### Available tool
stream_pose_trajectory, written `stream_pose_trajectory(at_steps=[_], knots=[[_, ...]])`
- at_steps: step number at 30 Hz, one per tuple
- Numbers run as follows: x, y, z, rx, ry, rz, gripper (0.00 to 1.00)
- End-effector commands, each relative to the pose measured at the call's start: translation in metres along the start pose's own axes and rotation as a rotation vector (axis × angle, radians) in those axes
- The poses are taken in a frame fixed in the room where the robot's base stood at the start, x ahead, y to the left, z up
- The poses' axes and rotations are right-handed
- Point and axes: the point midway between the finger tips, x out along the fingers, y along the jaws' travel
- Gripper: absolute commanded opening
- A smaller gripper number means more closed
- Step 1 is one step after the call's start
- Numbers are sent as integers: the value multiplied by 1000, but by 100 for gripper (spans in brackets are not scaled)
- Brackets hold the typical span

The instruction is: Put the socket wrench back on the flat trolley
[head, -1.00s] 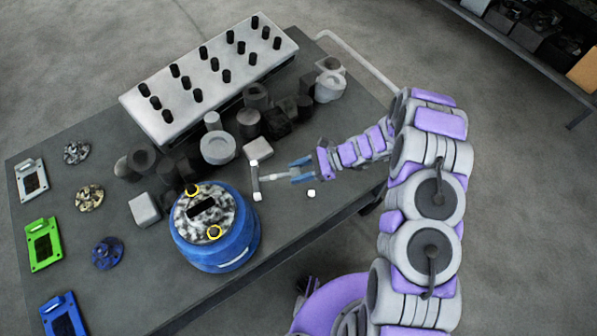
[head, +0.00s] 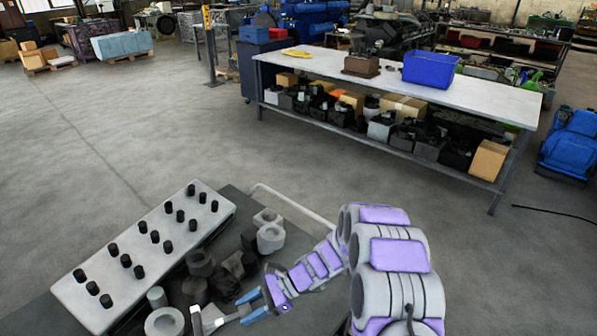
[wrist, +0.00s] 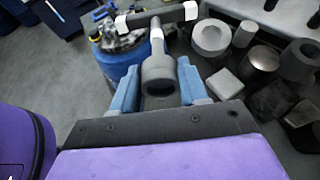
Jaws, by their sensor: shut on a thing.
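The socket wrench (wrist: 158,72) is a grey T-shaped tool with a round hollow socket end and white bands on its crossbar. My gripper (wrist: 160,90) is shut on it, with one blue finger on each side near the socket end. In the head view the wrench (head: 212,319) shows at the bottom edge, partly cut off, in front of my gripper (head: 254,308). Below is a dark grey flat top (head: 28,316) with a pale tubular handle (head: 292,204), which looks like the flat trolley. How far the wrench is above it is unclear.
A white block with black pegs (head: 150,248) and several grey cylindrical parts (head: 200,262) crowd the top. A blue drum-like part (wrist: 120,75) stands beyond the wrench. A long workbench (head: 400,82) with a blue bin (head: 430,68) stands across open floor.

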Motion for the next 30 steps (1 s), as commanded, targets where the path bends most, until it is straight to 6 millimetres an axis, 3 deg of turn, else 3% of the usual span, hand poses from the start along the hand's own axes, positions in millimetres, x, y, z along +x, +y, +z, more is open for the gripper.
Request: stream_pose_trajectory(at_steps=[8, 16, 23, 30], knots=[[-47, -57, 24, 106, 1, -273, 0], [-132, -104, 54, 255, 0, -635, 0], [-216, -114, 68, 386, 0, -949, 0], [-301, -95, 74, 518, -2, -1263, 0]])
